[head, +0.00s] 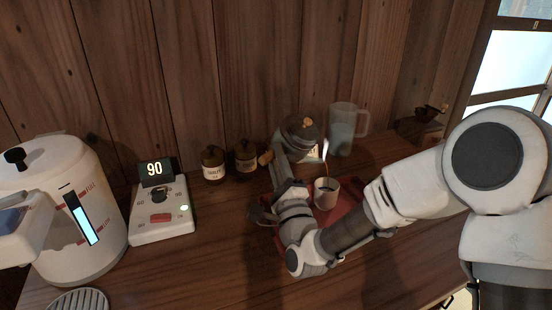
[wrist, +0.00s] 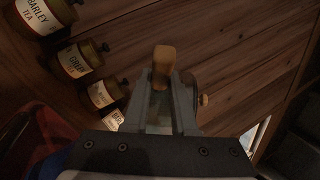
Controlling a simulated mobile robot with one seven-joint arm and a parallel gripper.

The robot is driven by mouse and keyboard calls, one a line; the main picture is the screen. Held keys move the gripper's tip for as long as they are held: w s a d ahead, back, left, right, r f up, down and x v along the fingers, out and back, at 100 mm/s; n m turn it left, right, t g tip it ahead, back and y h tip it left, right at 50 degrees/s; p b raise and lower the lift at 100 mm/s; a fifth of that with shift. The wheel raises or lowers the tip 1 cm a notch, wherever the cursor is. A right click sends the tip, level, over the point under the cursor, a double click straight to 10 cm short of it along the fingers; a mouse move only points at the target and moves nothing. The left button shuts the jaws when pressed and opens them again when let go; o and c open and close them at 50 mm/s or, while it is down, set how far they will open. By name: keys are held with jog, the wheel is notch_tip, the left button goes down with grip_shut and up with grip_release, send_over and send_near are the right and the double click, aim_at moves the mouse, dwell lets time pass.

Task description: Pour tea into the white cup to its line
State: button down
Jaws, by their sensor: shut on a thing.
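My gripper (head: 270,160) is shut on the light wooden handle (head: 264,159) of a grey, rounded teapot (head: 301,133) with a wooden lid knob. The handle also shows between my fingers in the wrist view (wrist: 162,66). The teapot is held above the red tray, and a thin brownish stream (head: 325,155) falls from its right side towards the white cup (head: 326,197). The cup stands upright on the red tray (head: 352,195) with dark liquid inside. I cannot make out its line or the exact level. My arm hides part of the tray.
Labelled tea jars (head: 213,165) stand along the wooden back wall; several show in the wrist view (wrist: 82,58). A clear pitcher (head: 342,135) stands behind the cup. A white kettle (head: 72,215) and control unit (head: 162,215) reading 90 are at left. The front counter is mostly clear.

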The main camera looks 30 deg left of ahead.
jog(key=shift+r+m+t, duration=0.3)
jog(key=shift+r+t, duration=0.05)
jog(key=shift+t, duration=0.05)
dwell(1.1)
jog(key=shift+d+r+m+t+b, duration=0.15)
jog(key=shift+r+m+t+b, duration=0.25)
jog(key=shift+b, duration=0.75)
dwell(5.3)
